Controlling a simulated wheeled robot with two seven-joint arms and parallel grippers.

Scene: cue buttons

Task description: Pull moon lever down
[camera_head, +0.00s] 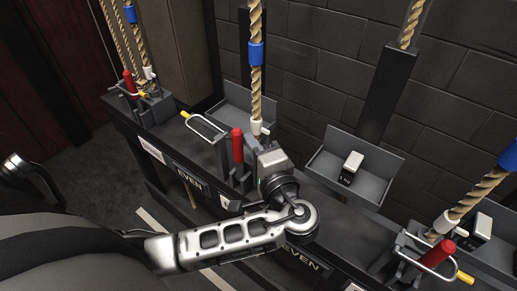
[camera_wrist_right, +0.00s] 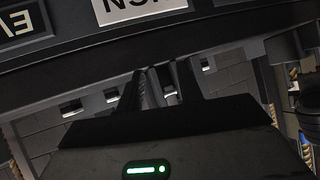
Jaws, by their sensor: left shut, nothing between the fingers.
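Red-handled levers stand along a dark rail: one in the middle (camera_head: 237,146), one at the back left (camera_head: 130,82), one at the front right (camera_head: 437,253). I cannot tell which is the moon lever; no moon mark is readable. My left gripper (camera_head: 271,157) is shut and empty, just right of the middle red lever, seemingly apart from it. Its fingertips are partly hidden by the wrist. My right gripper (camera_wrist_right: 158,88) shows as dark fingers below the rail in the right wrist view; its opening is unclear. It is not seen in the head view.
Twisted ropes with blue bands (camera_head: 256,54) rise from the rail. Pale bar handles with yellow tips (camera_head: 205,122) stick out near the levers. A grey tray (camera_head: 372,186) holds a small block (camera_head: 351,168). An EVEN sign (camera_head: 190,178) is on the rail front. A brick wall stands behind.

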